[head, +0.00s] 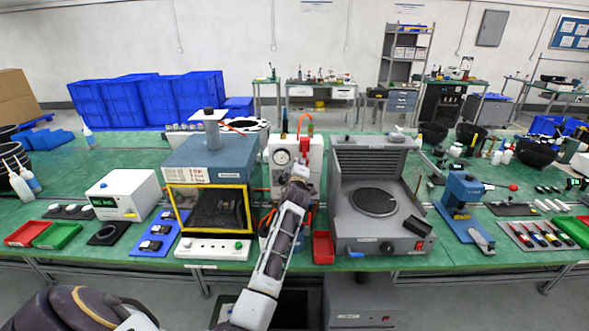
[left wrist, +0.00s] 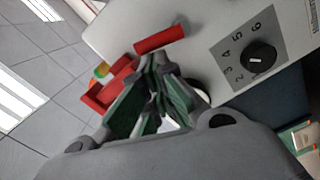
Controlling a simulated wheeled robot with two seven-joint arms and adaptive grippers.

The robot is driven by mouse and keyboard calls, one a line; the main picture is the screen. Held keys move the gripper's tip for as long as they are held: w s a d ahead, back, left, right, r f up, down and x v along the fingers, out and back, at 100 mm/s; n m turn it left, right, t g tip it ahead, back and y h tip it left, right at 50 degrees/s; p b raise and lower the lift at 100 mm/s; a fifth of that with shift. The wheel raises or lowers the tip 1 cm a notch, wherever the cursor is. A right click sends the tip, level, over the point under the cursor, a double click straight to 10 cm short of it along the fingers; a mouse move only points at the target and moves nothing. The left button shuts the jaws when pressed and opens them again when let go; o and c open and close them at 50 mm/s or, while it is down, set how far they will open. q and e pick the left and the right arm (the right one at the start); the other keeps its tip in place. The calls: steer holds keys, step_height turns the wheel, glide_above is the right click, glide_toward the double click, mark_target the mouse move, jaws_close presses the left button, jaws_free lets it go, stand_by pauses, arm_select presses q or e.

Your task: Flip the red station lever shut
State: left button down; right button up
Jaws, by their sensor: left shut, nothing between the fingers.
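The station is a white upright unit (head: 283,156) with a round gauge, at the middle of the bench in the head view. A red upright part (head: 304,148), apparently the lever, shows at its right side. My left gripper (head: 298,174) is in front of the unit, and my arm hides its lower part. In the left wrist view, the left gripper (left wrist: 157,62) is shut and empty. Its tips are close below a red cylindrical handle (left wrist: 160,39) beside a white panel; I cannot tell if they touch. My right gripper is not in view.
A blue box-like machine (head: 212,158) stands left of the station and a grey hotplate-like machine (head: 376,200) right of it. A red tray (head: 323,247) lies between. The wrist view shows a numbered black dial (left wrist: 257,57) and another red part (left wrist: 106,88).

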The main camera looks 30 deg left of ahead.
arm_select(q)
steer(key=shift+w+d+m, duration=0.15)
steer(key=shift+d+m, duration=0.1)
steer(key=shift+m, duration=0.35)
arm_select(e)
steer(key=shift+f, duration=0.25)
arm_select(q)
steer(key=shift+r, duration=0.1)
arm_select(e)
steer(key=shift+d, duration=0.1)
arm_select(q)
steer(key=shift+a+r, duration=0.1)
